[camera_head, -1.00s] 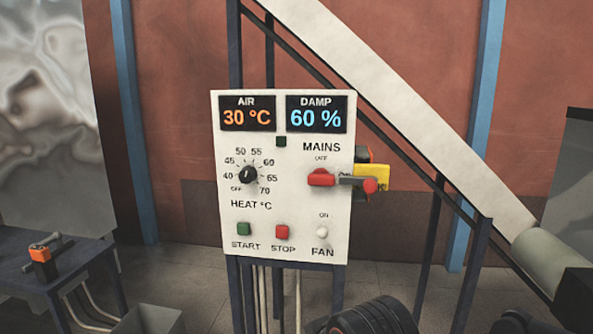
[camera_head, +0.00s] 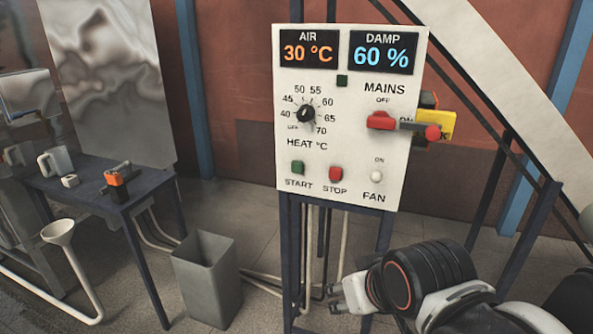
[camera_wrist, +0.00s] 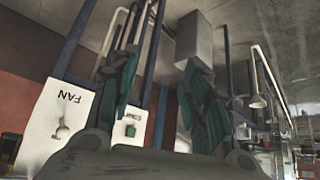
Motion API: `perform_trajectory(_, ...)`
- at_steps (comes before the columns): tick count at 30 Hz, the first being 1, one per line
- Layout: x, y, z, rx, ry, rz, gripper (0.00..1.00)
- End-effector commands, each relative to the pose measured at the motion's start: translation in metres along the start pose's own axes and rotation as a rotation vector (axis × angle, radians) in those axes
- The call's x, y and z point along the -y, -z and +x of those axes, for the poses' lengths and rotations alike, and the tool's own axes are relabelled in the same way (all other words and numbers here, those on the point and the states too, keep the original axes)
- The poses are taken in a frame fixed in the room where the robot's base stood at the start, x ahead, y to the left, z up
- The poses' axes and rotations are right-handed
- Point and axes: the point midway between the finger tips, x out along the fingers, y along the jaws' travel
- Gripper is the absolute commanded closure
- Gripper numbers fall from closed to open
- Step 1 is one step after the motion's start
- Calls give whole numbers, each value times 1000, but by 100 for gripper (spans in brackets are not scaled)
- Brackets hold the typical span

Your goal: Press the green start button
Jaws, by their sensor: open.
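The white control panel (camera_head: 350,130) stands upright in the middle of the head view. The green start button (camera_head: 297,168) is low on its left side, above the word START. The red stop button (camera_head: 336,173) is just to its right. In the wrist view, upside down, the green button (camera_wrist: 130,130) shows between my fingers, low and near the left one. My gripper (camera_head: 345,296) is below and to the right of the buttons in the head view, apart from the panel. Its fingers (camera_wrist: 155,75) are open and nothing is between them.
A grey bin (camera_head: 206,280) stands on the floor at lower left. A dark table (camera_head: 150,190) is at left.

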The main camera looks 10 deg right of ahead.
Motion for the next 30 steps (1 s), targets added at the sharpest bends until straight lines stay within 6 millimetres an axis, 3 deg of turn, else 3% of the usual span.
perform_trajectory(1, 0, 0, 0, 0, 0, 0, 63)
perform_trajectory(6, 0, 0, 0, 0, 0, 0, 100)
perform_trajectory(30, 0, 0, 0, 0, 0, 0, 100)
